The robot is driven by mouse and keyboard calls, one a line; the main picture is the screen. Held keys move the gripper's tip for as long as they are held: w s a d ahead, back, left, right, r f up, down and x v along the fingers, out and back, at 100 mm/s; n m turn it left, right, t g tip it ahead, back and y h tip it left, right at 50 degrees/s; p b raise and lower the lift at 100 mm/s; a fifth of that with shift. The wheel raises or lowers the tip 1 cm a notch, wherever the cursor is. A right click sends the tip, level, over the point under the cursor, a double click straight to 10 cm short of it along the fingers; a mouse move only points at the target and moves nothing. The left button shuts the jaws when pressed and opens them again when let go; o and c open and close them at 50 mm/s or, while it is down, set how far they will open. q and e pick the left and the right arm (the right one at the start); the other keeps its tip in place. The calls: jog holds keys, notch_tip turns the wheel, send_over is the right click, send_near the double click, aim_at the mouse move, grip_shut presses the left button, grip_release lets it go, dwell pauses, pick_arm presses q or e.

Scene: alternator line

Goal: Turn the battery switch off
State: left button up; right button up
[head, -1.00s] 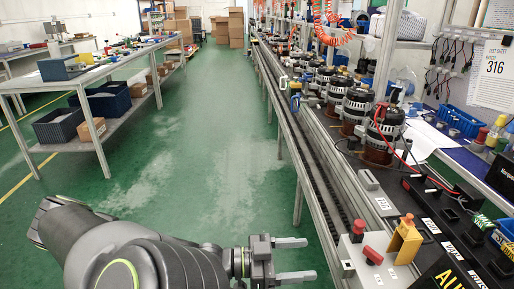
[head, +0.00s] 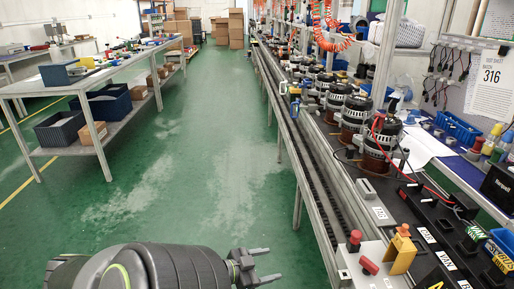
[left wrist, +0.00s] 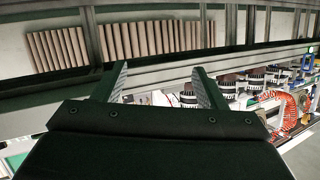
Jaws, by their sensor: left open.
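A pale switch box (head: 345,262) stands at the near end of the line in the head view. I cannot tell from the picture which of these is the battery switch. My left gripper (head: 272,265) is open and empty, left of the box and apart from it, over the floor side of the line. In the left wrist view its open fingers (left wrist: 160,80) have nothing between them. My right gripper is not in view.
Several alternators (head: 377,148) stand along the conveyor, which also shows in the wrist view. Black panels with labels (head: 430,235) and a red cable lie right of the box. A side table (head: 120,75) with bins stands left. The green floor (head: 210,150) between is clear.

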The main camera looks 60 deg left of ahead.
pick_arm(q)
notch_tip(320, 180, down, 6)
jog(key=s+a+g+y, duration=0.1)
jog(key=s+a, duration=0.1)
jog(key=shift+a+r+n+g+y+p, duration=0.25)
jog(key=shift+n+g+y+p, duration=0.05)
jog(key=shift+n+p, duration=0.15)
